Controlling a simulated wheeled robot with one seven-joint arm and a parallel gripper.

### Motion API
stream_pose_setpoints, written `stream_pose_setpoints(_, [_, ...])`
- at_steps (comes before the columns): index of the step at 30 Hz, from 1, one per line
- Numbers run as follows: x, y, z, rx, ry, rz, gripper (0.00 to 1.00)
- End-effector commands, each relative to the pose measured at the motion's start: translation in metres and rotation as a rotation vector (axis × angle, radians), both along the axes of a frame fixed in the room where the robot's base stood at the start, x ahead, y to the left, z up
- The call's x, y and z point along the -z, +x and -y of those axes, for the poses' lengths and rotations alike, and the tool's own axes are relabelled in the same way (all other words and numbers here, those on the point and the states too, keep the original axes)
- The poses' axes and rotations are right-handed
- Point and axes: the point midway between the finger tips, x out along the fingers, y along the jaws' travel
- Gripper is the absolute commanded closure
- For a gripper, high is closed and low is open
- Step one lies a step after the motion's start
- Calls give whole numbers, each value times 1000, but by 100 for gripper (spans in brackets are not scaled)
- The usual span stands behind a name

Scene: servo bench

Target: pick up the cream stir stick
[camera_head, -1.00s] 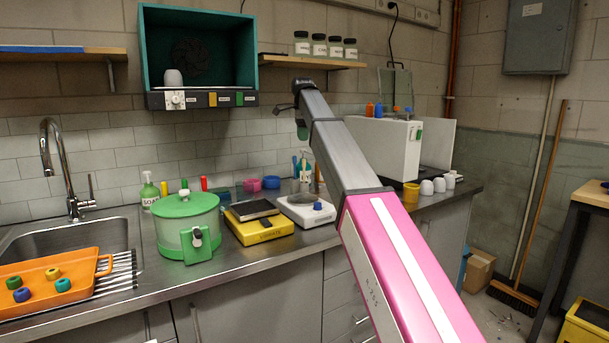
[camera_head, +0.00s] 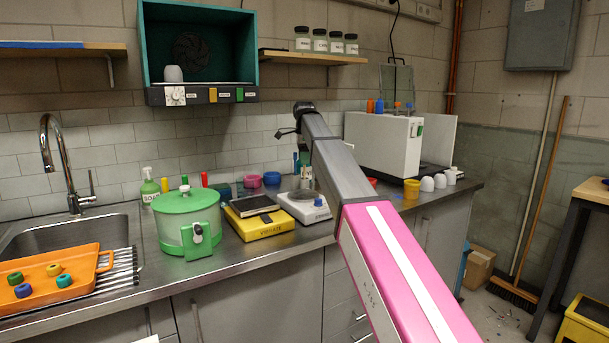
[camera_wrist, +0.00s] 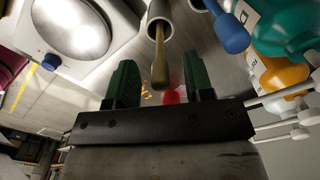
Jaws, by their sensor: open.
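In the wrist view, a tan-cream stick (camera_wrist: 160,68), which looks like the stir stick, stands with its lower end in a pale round holder (camera_wrist: 153,22). My gripper (camera_wrist: 157,80) has its two green fingers apart, one on each side of the stick. The stick shows in the gap between them, nearer the middle than either finger, and I see no contact.
A white stirrer plate (camera_head: 297,209) with a blue knob stands beside the holder. In the wrist view a blue-tipped item (camera_wrist: 230,35), a teal bottle (camera_wrist: 285,25) and an orange bottle (camera_wrist: 280,73) crowd the right. A yellow scale (camera_head: 262,227) and green pot (camera_head: 187,222) stand further left.

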Motion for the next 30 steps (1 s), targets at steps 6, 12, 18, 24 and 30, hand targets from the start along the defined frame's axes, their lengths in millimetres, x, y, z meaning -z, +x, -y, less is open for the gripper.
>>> stream_pose_setpoints(6, [3, 0, 0, 0, 0, 0, 52])
stream_pose_setpoints(12, [3, 0, 0, 0, 0, 1, 100])
stream_pose_setpoints(18, [3, 0, 0, 0, 0, 1, 100])
stream_pose_setpoints(24, [1, 0, 0, 0, 0, 1, 100])
stream_pose_setpoints(30, [-15, 1, 0, 0, 0, 3, 100])
